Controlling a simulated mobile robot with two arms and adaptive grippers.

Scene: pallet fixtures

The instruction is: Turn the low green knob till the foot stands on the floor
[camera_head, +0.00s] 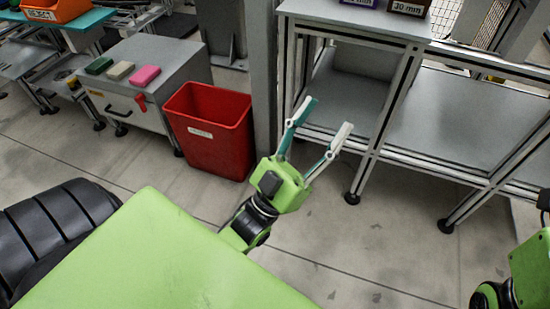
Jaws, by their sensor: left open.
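My left gripper (325,117) is open and empty, with one teal finger and one pale finger spread apart. It is in the middle of the head view, in front of the grey frame bench (375,125). The bench stands on black feet: one foot (352,198) is right of the gripper, another foot (445,226) further right. I cannot tell whether each foot touches the floor. I cannot make out a low green knob. Parts of my right arm show at the lower right edge; its gripper is out of view.
A red bin (210,140) stands left of the gripper, beside a grey cabinet (150,75) bearing green, beige and pink blocks. A grey post (263,70) rises behind the gripper. An orange bin (55,10) is at top left. The floor (370,250) in front of the bench is clear.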

